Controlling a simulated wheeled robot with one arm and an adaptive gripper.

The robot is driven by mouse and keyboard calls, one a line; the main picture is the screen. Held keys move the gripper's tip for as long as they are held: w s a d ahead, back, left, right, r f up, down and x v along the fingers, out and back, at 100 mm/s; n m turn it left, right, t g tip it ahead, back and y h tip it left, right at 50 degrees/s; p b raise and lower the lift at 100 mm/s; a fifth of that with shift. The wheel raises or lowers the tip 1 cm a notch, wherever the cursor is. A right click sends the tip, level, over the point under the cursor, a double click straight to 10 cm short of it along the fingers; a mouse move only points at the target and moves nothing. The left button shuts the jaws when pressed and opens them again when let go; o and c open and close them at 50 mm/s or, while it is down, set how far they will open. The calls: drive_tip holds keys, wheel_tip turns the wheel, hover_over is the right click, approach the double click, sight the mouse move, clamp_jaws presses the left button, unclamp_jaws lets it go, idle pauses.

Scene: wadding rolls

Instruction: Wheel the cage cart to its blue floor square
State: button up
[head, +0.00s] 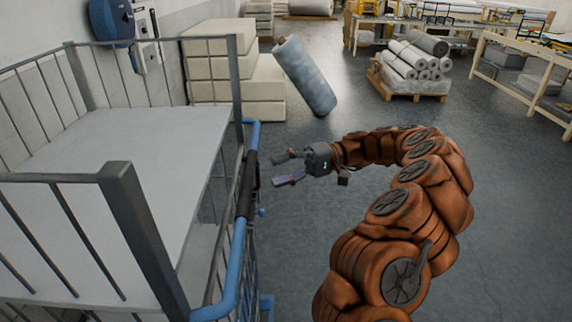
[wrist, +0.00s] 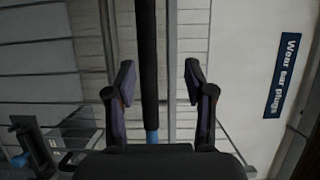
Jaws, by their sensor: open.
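The cage cart (head: 120,222) stands at the left in the head view, with grey posts, barred sides and a pale top. A blue handle (head: 235,265) with a black grip (head: 250,187) runs along its right side. My gripper (head: 279,170) is open and empty just right of the black grip, its fingers pointing at it. In the wrist view the black grip (wrist: 147,60) passes upright across the gap between my fingers (wrist: 160,80), nearer the left one; I cannot tell its depth. I see no blue floor square in either view.
A tilted wrapped roll (head: 305,77) stands beyond my gripper, by stacked cream slabs (head: 228,80) at the wall. A pallet with grey rolls (head: 410,70) and workbenches (head: 520,75) are at the back right. The grey floor (head: 500,190) at the right is clear. A wall sign (wrist: 282,75) reads "Wear ear plugs".

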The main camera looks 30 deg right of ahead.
drive_tip(key=shift+s+d+r+p, duration=0.2)
drive_tip(key=shift+d+p, duration=0.2)
drive_tip(key=shift+p, duration=1.2)
drive_tip(key=shift+s+f, duration=0.1)
drive_tip(key=shift+f, duration=0.1)
